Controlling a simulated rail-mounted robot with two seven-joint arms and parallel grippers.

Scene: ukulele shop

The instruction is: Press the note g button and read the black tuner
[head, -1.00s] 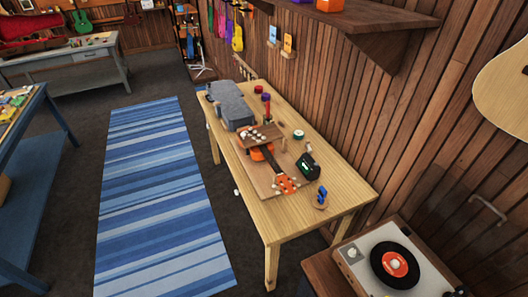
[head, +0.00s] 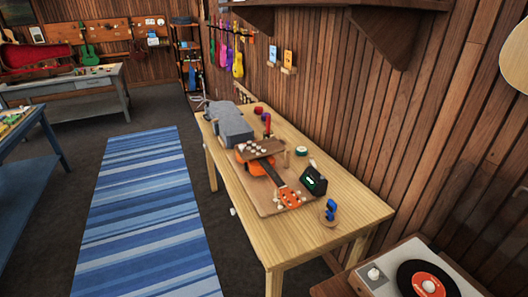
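The tuner's reading is too small to make out. A small wooden panel (head: 262,148) with several pale round knobs sits over the ukulele's body. I cannot tell which knob, if any, is the note g button. Neither of my grippers is in view.
A grey case (head: 230,125) lies at the table's far end, near red and purple items. A blue item (head: 329,209) on a round wooden base stands near the front edge. A record player (head: 420,277) is at the lower right. A striped blue rug (head: 146,210) covers open floor on the left.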

